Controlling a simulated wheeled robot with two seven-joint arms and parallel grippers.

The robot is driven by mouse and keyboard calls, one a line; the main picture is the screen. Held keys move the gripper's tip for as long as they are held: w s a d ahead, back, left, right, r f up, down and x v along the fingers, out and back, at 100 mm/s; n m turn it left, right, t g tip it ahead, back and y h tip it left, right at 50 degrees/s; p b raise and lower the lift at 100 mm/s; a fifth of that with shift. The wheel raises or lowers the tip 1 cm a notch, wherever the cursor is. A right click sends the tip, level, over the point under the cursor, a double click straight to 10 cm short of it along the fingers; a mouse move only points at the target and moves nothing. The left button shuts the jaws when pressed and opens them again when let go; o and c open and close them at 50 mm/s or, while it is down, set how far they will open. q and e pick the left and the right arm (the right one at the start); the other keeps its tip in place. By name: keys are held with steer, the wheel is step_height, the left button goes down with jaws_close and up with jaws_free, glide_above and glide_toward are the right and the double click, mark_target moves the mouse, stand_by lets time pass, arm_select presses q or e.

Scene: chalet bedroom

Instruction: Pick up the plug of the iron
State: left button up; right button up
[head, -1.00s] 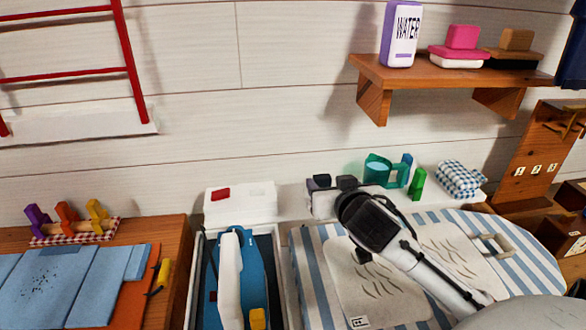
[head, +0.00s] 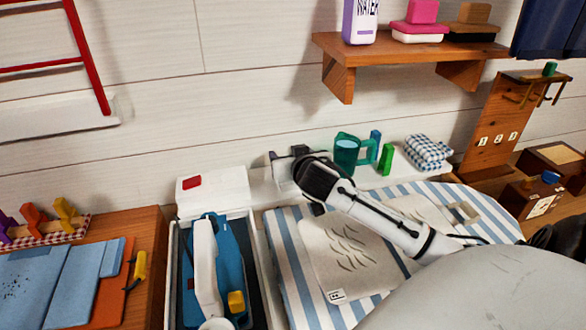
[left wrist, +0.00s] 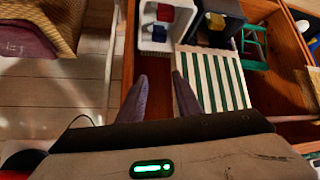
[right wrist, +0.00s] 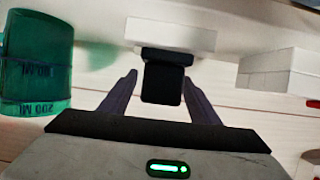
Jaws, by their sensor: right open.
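In the right wrist view a black block-shaped plug (right wrist: 162,84) sticks out of a white block (right wrist: 172,36). My right gripper (right wrist: 160,77) is open, with one finger on each side of the plug and a visible gap on both sides. In the head view my right gripper (head: 322,182) hides most of the plug's spot by the wall.
A green measuring cup (right wrist: 35,65) stands close left of the right gripper, and a white box (right wrist: 280,70) to its right. A striped ironing board (head: 285,235) lies below my right arm. A wooden shelf (head: 400,50) hangs above. Below my left gripper is a wooden drawer (left wrist: 290,90) with several things.

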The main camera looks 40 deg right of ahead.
steer(key=shift+c, duration=0.2)
steer(key=c, duration=1.1)
arm_select(q)
steer(key=shift+s+f, duration=0.15)
steer(key=shift+s, duration=0.1)
arm_select(e)
steer(key=shift+r, duration=0.1)
